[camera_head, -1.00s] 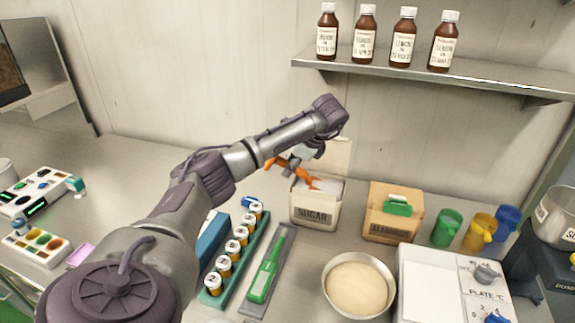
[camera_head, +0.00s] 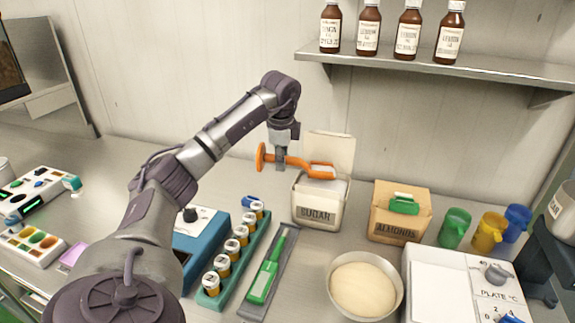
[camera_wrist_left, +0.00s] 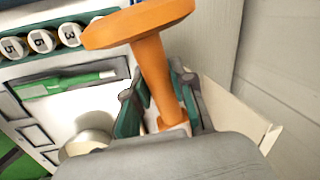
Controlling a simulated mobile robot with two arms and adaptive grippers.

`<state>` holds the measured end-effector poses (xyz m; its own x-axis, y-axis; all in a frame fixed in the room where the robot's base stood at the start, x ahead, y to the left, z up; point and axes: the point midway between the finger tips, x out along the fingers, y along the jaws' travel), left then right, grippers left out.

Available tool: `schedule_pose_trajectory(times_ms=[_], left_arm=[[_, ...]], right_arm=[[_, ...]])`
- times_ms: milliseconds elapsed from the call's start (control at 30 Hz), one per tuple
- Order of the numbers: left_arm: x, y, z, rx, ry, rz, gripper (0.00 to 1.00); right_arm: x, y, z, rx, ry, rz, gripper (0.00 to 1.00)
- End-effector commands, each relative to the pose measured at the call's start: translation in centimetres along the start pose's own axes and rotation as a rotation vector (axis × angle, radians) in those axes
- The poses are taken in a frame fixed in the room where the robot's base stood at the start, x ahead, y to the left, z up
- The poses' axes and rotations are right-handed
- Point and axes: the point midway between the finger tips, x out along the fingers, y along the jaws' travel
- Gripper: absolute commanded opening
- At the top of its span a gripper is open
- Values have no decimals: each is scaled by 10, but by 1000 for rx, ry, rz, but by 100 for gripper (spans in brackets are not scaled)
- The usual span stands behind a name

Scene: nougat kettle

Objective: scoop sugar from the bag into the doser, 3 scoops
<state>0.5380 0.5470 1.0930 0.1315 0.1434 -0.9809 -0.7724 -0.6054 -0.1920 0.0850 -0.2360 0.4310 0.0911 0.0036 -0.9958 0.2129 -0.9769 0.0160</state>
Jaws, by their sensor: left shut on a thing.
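My left gripper (camera_head: 281,160) is shut on the handle of an orange scoop (camera_head: 312,168). The scoop is roughly level, its bowl end over the open sugar bag (camera_head: 317,216). The bag is a cream box-like container labelled SUGAR with its lid flap up at the back. White sugar shows at its mouth. In the left wrist view the orange handle (camera_wrist_left: 152,62) stands between the gripper's fingers (camera_wrist_left: 160,100). I cannot tell whether the scoop holds sugar. I cannot identify the doser for sure; a dark machine stands at the right edge. My right gripper is not in view.
An almonds box (camera_head: 400,232) with a green scoop stands right of the sugar. Green (camera_head: 454,228), yellow (camera_head: 489,232) and blue (camera_head: 517,221) jugs stand further right. A metal bowl (camera_head: 333,283), a white hotplate (camera_head: 432,262), a green spatula (camera_head: 262,282) and a rack of jars (camera_head: 212,301) lie in front.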

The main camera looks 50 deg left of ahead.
Motion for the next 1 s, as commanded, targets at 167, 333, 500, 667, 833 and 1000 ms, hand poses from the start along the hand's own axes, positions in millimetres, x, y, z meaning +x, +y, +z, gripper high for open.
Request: schedule_pose_trajectory(times_ms=[167, 333, 500, 667, 833, 1000], left_arm=[[-15, -3, 5, -5, 26, -4, 0], [-30, -6, 8, -9, 41, -4, 0], [-42, -9, 10, -11, 55, -3, 0], [-50, -10, 11, -13, 65, -3, 0], [-54, -11, 12, -14, 69, -3, 0], [-54, -11, 12, -14, 70, -3, 0]], right_arm=[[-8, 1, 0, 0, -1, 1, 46], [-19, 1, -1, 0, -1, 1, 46], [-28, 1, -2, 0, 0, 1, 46], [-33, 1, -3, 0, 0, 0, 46], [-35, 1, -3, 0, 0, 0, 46], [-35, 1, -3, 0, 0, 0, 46]])
